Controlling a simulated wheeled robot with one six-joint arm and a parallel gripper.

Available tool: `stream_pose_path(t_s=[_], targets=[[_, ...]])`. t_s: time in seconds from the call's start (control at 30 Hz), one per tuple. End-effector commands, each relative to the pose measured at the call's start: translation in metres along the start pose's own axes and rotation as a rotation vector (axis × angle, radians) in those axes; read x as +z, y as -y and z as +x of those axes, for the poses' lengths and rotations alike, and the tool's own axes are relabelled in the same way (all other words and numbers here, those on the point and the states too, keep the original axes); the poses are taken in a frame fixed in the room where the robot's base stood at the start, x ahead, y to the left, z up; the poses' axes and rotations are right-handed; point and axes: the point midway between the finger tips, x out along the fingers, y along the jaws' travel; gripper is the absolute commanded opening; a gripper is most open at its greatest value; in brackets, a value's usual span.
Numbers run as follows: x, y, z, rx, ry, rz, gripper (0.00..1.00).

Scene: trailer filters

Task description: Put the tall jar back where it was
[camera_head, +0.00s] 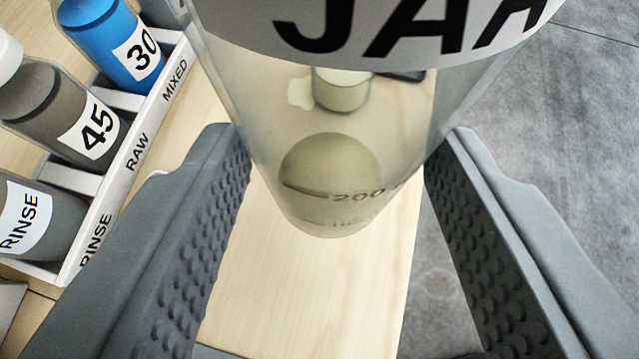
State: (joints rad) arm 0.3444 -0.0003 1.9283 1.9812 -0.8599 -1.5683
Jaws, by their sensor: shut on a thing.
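The tall jar (240,80) is clear, with a white label reading "JA" and part of another letter, and a "200" mark lower down. It fills the upper middle of the view. My gripper (343,140) is shut on the jar, one ridged grey finger on each side. The jar's rounded bottom shows over the pale wooden table (310,290), and I cannot tell whether it touches the wood. The jar's top is out of view.
At left a white rack (120,175) marked RINSE, RAW and MIXED holds bottles labelled RINSE (35,215), 45 (75,120) and 30 (105,40). Through the jar, a small pale green pot (342,90) shows. The table's edge and grey floor (570,150) lie at right.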

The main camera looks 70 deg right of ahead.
Motion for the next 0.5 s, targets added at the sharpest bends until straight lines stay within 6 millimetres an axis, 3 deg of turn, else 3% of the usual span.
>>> stream_pose_path(t_s=[0.2,0.5], targets=[[0.033,0.001,0.019,0.001,0.002,-0.003,0.0],[0.052,0.001,0.031,0.001,0.001,-0.002,0.0]])
